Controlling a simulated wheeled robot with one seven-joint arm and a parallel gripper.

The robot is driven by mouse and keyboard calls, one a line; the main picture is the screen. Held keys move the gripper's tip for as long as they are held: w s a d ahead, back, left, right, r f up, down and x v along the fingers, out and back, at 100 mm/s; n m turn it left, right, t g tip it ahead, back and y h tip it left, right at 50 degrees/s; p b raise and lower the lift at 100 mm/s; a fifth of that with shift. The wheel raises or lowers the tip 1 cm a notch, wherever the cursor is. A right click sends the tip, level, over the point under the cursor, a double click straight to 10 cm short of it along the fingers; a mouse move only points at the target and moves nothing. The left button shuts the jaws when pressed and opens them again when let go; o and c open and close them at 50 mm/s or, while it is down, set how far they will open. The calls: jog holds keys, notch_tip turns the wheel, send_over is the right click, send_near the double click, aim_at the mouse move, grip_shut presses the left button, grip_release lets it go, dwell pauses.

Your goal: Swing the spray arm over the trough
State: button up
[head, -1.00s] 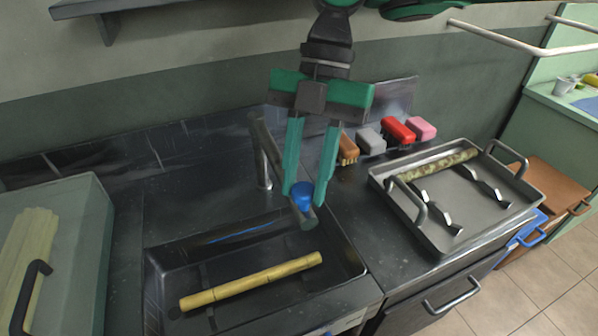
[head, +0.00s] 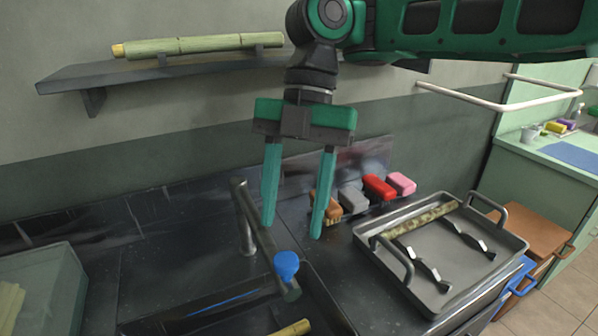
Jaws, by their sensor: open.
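The spray arm (head: 258,238) is a dark grey tube on an upright post behind the trough. It slants toward the front right, and a blue knob (head: 286,266) sits near its tip. In the picture the tip overlaps the back right corner of the trough (head: 190,314), a dark sunken basin cut off by the bottom edge. I cannot tell exactly how far the tip reaches over it. My gripper (head: 292,228) is open and empty, fingers pointing down, above and behind the knob and apart from it. Its left fingertip overlaps the tube in the picture.
A yellow cane (head: 290,328) lies in the trough, mostly out of view. A metal tray (head: 472,268) with handles stands to the right, with several brushes or blocks (head: 378,187) behind it. A wall shelf (head: 150,75) holds a green cane. A clear box (head: 45,290) stands at left.

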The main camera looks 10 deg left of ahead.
jog(key=shift+v, duration=2.6)
jog(key=shift+f, duration=0.1)
